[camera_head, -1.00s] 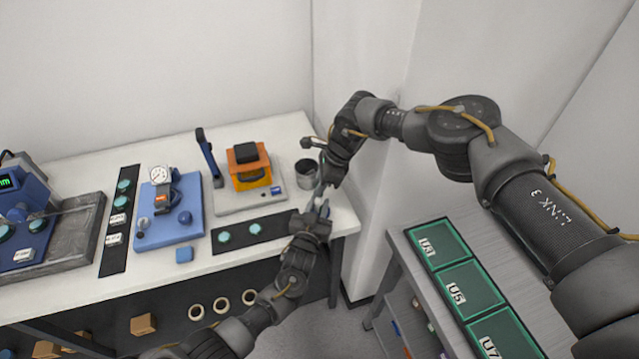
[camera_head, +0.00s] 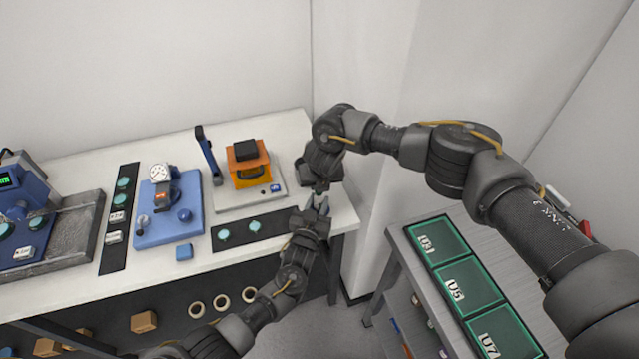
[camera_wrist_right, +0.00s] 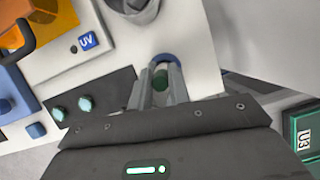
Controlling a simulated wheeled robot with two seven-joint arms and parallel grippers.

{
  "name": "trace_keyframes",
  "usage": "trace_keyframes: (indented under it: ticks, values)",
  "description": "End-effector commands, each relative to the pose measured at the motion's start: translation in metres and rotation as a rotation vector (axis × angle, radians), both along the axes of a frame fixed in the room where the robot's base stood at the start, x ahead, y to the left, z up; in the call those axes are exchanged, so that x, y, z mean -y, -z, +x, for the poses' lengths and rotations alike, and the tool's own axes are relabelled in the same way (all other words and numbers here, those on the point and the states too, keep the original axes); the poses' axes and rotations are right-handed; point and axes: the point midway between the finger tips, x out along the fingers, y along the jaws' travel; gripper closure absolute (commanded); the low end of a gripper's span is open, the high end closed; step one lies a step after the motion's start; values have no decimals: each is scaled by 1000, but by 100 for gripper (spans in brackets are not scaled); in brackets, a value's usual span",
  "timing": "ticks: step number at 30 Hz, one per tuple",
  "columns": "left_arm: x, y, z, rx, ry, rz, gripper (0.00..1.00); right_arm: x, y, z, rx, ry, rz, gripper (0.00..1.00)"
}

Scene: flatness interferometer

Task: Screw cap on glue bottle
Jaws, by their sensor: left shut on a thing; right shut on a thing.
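My left gripper (camera_head: 316,205) is shut at the right end of the white bench, seen in the head view. The glue bottle it holds is almost wholly hidden by the fingers. My right gripper (camera_head: 320,188) comes down from above and meets the left fingertips closely. In the right wrist view its fingers (camera_wrist_right: 160,88) are shut on a small dark green piece, which looks like the cap (camera_wrist_right: 160,77). I cannot tell whether the cap touches the bottle's neck or how far it is seated.
A blue ring (camera_wrist_right: 166,58) shows just beyond the right fingertips. A metal cup (camera_wrist_right: 142,6) stands close by. The UV fixture (camera_head: 249,196), a black strip with teal discs (camera_head: 238,232) and a blue gauge fixture (camera_head: 166,226) lie leftward. A grey side table (camera_head: 402,240) carries green trays.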

Motion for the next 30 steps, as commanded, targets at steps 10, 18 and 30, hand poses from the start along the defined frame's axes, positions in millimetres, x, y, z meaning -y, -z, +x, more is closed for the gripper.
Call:
trace_keyframes:
  ticks: [10,18,30]
  values:
    - [1,0,0,0,2,0,100,-4,-1,4,6,747,6,100]
    - [2,0,-1,0,5,0,100,0,-1,1,7,903,3,100]
    - [2,0,-1,0,3,0,100,0,0,1,5,907,2,71]
